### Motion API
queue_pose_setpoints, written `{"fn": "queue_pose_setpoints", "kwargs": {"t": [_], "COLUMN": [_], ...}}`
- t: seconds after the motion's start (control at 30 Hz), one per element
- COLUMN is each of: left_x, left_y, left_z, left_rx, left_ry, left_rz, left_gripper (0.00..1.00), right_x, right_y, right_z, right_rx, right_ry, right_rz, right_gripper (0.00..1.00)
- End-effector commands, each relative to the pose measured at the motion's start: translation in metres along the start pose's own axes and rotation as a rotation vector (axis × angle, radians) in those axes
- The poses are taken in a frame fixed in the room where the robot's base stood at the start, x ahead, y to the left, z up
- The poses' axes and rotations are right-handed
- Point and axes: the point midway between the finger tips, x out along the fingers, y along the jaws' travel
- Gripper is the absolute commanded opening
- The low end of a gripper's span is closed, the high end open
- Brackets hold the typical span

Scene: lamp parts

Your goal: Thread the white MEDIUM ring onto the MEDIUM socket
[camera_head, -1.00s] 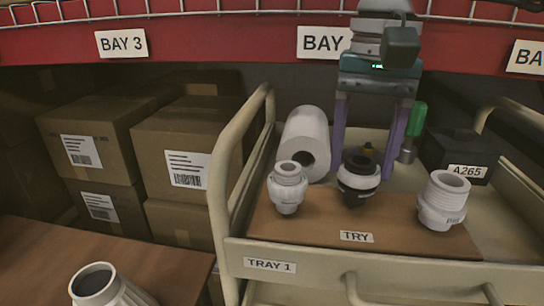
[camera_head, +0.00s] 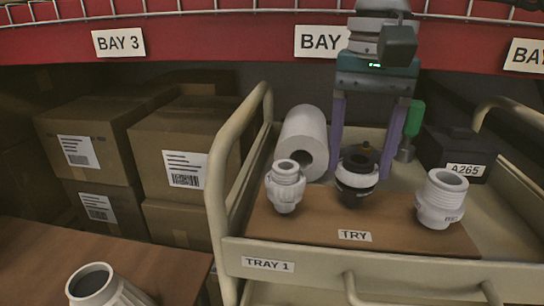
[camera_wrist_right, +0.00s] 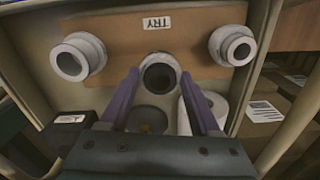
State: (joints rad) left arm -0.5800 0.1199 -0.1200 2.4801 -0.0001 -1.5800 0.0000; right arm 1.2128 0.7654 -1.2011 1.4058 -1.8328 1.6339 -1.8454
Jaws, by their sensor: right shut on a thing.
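A dark, round-mouthed socket (camera_head: 353,196) stands upright in the middle of the brown board. A white ring (camera_head: 344,181) encircles its upper part, below the black rim; I cannot tell how firmly it is seated. My right gripper (camera_head: 362,172) comes down from above and behind, with its two purple fingers on either side, shut on the white ring. The fingertips are partly hidden in the head view. In the right wrist view the fingers (camera_wrist_right: 160,76) flank the dark mouth of the socket. My left gripper is not in view.
White threaded fittings stand left (camera_head: 286,190) and right (camera_head: 440,200) on the board (camera_head: 300,226) of the tray cart. A white roll (camera_head: 305,135), a green-handled tool (camera_head: 412,118) and a dark A265 box (camera_head: 455,150) are behind. Another white fitting (camera_head: 100,288) is at lower left.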

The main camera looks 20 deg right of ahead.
Motion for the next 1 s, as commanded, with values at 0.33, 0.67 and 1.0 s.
{"fn": "queue_pose_setpoints", "kwargs": {"t": [0.33, 0.67, 1.0], "left_x": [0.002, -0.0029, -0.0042], "left_y": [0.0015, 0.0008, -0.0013], "left_z": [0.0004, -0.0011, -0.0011], "left_rx": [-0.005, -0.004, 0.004], "left_ry": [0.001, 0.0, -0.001], "left_rz": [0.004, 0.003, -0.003], "left_gripper": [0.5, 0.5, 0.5], "right_x": [0.0051, 0.0059, 0.0081], "right_y": [0.0017, 0.0019, 0.0022], "right_z": [-0.0004, -0.0005, -0.0008], "right_rx": [0.002, 0.387, 0.607], "right_ry": [0.001, 0.006, 0.009], "right_rz": [0.006, 0.005, 0.005], "right_gripper": [0.0, 0.0, 0.0]}}
